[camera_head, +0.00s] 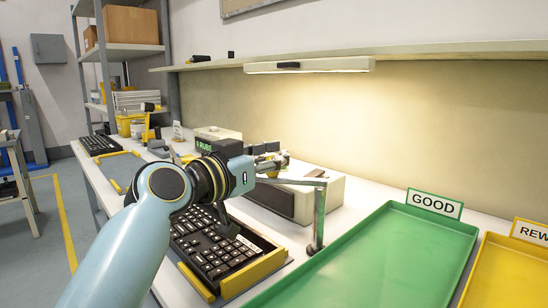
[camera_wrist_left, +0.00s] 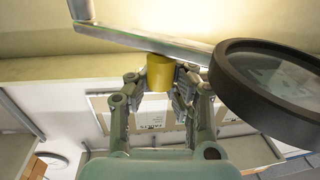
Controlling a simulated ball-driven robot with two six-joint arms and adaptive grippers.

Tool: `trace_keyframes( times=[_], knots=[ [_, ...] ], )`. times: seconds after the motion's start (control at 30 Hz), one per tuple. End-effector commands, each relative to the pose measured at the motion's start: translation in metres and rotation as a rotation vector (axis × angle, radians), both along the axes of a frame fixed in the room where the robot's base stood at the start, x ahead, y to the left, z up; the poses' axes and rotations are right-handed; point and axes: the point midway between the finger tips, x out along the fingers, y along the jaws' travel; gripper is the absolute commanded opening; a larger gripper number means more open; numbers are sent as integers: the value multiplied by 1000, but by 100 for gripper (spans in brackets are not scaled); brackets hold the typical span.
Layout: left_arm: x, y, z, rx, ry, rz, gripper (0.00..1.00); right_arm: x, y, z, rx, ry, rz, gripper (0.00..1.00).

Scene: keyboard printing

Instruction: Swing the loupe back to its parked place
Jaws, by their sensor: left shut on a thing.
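The loupe has a round lens in a thick black rim (camera_wrist_left: 270,90), at the right of the left wrist view. A flat metal arm (camera_wrist_left: 150,42) runs beside it, with a yellow knob (camera_wrist_left: 160,73) under it. My left gripper (camera_wrist_left: 157,88) is shut on this knob. In the head view the left gripper (camera_head: 272,158) is over the bench behind the keyboard, partly hidden by its own wrist. The loupe's metal post (camera_head: 319,218) stands right of the keyboard, and its arm (camera_head: 298,181) reaches left toward the gripper. I cannot make out the lens there. My right gripper is not in view.
A black keyboard (camera_head: 205,245) lies in a yellow-edged holder below my wrist. A pale machine (camera_head: 325,195) stands behind the loupe's post. A green GOOD tray (camera_head: 385,255) and a yellow tray (camera_head: 510,275) fill the right side. A lit shelf (camera_head: 420,52) runs above.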

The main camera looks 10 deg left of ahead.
Motion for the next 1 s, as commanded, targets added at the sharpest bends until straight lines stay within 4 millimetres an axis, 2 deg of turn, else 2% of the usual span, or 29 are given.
trace_keyframes(
  times=[0.27,1.0],
  knots=[
    [-1,0,-4,2,8,-4,0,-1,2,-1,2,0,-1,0],
    [7,0,-8,2,11,-87,0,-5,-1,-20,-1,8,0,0]
  ],
)
